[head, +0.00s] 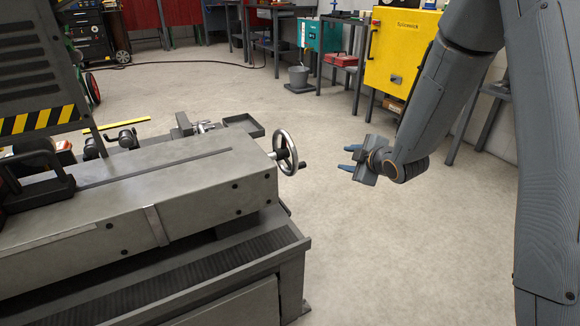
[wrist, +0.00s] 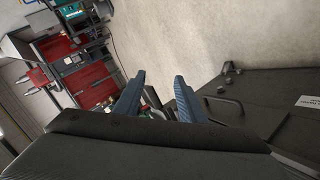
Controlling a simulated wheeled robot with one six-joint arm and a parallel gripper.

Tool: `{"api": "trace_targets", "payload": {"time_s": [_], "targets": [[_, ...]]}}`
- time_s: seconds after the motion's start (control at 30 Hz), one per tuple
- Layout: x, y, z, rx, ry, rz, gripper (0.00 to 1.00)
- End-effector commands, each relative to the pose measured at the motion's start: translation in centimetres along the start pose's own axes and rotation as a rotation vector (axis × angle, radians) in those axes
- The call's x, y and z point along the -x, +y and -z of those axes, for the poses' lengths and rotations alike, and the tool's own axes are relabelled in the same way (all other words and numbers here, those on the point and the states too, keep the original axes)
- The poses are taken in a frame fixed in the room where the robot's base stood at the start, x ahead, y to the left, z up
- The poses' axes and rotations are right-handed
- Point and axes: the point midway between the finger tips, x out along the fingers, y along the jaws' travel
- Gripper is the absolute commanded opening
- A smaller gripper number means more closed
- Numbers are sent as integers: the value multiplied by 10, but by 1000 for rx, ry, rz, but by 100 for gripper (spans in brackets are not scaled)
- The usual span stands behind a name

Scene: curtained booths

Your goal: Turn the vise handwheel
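The vise handwheel (head: 284,153) is a shiny metal ring with a dark hub and a small crank handle (head: 300,165). It sits upright on the right end of the long grey vise body (head: 190,185) in the head view. My gripper (head: 343,158) is to the right of the wheel, apart from it, with its blue fingers pointing left toward it. In the wrist view the two fingers (wrist: 158,82) are spread with a gap between them and hold nothing. Dark shapes show low between them; I cannot tell whether the wheel is among them.
A grey bench (head: 290,262) carries the vise. A small dark tray (head: 243,124) and metal fittings (head: 125,138) lie behind it. A yellow cabinet (head: 398,50), teal box (head: 318,34) and bucket (head: 299,77) stand farther back. The floor (head: 400,240) right of the bench is clear.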

Motion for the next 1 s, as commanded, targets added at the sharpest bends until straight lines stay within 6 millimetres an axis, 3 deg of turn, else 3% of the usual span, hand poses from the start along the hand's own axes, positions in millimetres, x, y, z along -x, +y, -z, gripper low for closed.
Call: {"api": "trace_targets", "payload": {"time_s": [0.03, 0.1, 0.23, 0.4, 0.6, 0.77, 1.0], "targets": [[-24, -10, 6, 95, 83, -29, 37], [-46, -18, 21, 232, 209, -91, 37], [-69, -39, 49, 439, 422, -226, 37], [-70, -62, 71, 589, 603, -380, 37], [-62, -75, 82, 656, 703, -485, 37], [-66, -76, 90, 669, 721, -507, 37], [-90, -69, 116, 669, 719, -506, 37]]}}
